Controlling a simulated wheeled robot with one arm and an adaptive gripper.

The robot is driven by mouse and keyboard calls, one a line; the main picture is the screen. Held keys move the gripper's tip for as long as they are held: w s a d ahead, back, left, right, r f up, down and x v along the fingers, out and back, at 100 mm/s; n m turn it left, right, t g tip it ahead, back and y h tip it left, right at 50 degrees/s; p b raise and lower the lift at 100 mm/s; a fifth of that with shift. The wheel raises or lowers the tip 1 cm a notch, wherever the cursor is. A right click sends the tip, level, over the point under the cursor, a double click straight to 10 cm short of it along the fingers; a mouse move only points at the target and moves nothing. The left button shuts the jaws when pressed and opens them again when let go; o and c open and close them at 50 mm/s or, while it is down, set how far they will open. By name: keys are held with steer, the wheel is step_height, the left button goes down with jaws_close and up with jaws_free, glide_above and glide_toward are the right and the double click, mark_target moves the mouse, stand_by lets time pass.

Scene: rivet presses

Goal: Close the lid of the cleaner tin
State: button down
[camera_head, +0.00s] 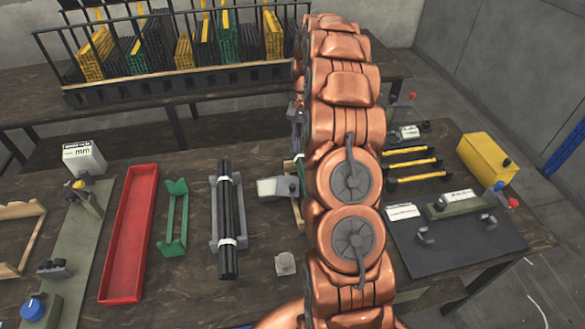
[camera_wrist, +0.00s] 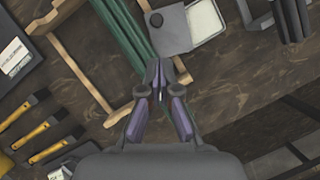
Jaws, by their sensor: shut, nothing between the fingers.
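The cleaner tin (camera_wrist: 208,17) is at the top of the wrist view, a small pale open tray shape. Its grey square lid (camera_wrist: 172,32) with a dark round knob lies folded open at the tin's left side. In the head view the pale tin (camera_head: 273,188) sits on the bench just left of my copper arm, the knob at its right end. My gripper (camera_wrist: 160,96) is shut and empty, its fingertips just below the lid's lower edge in the wrist view; I cannot tell whether they touch. In the head view my arm mostly hides the gripper.
A wooden frame with green rods (camera_wrist: 122,42) lies beside the lid. Yellow-handled files (camera_wrist: 35,120) lie left. Bare bench shows right of my gripper in the wrist view.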

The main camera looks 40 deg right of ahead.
steer(key=f, duration=0.1)
glide_toward(288, 183)
steer(key=s+f, duration=0.1)
steer(key=s+a+f, duration=0.1)
steer(key=f, duration=0.1)
steer(key=s+f+b, duration=0.1)
steer(key=shift+s+a+f, duration=0.2)
steer(key=shift+s+f, duration=0.1)
steer(key=shift+f, duration=0.1)
